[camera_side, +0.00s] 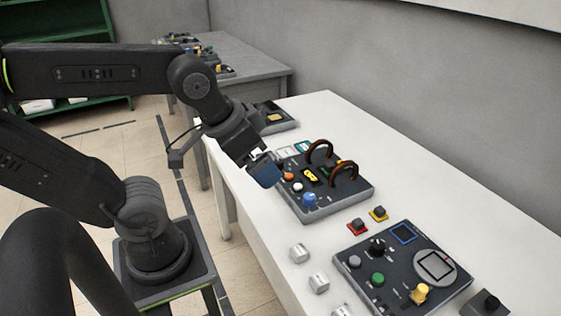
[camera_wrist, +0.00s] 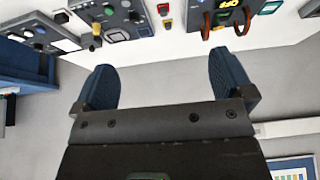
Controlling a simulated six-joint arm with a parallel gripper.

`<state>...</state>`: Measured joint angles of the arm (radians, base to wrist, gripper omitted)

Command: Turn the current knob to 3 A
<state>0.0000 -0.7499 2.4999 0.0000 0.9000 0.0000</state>
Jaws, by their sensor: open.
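My gripper (camera_side: 264,170) hangs at the unit's left edge, apart from the blue knob. In the wrist view my gripper (camera_wrist: 165,85) has its two blue fingers spread with nothing between them; part of the display (camera_wrist: 229,3) shows at the top edge.
A second panel (camera_side: 400,268) with black, green and yellow controls stands nearer on the table. Several white blocks (camera_side: 299,252) line the table's left side. A grey wall (camera_side: 450,120) runs behind.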

